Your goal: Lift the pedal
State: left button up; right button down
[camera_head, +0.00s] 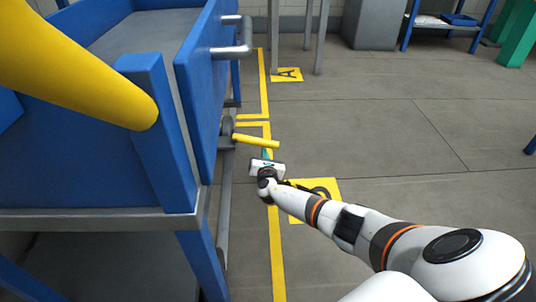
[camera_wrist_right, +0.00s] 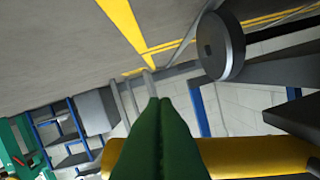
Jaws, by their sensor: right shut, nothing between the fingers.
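The pedal is a yellow bar (camera_head: 256,141) that sticks out to the right from a grey pivot at the blue station's lower side. My right gripper (camera_head: 266,154) is just below the bar's outer end in the head view. Its green fingers (camera_wrist_right: 160,105) are pressed together with nothing between them. In the wrist view the yellow pedal bar (camera_wrist_right: 255,157) crosses behind the fingers, partly hidden by them. I cannot tell whether they touch it. The grey round pivot (camera_wrist_right: 220,45) also shows there. My left gripper is out of view.
A blue station (camera_head: 198,95) with a grey handle (camera_head: 236,50) fills the left side. A thick yellow bar (camera_head: 80,70) crosses the upper left, close to the camera. Yellow floor markings (camera_head: 277,250) run beside the station. The grey floor (camera_head: 400,130) to the right is clear.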

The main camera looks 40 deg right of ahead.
jog(key=shift+s+d+r, duration=0.1)
jog(key=shift+r, duration=0.25)
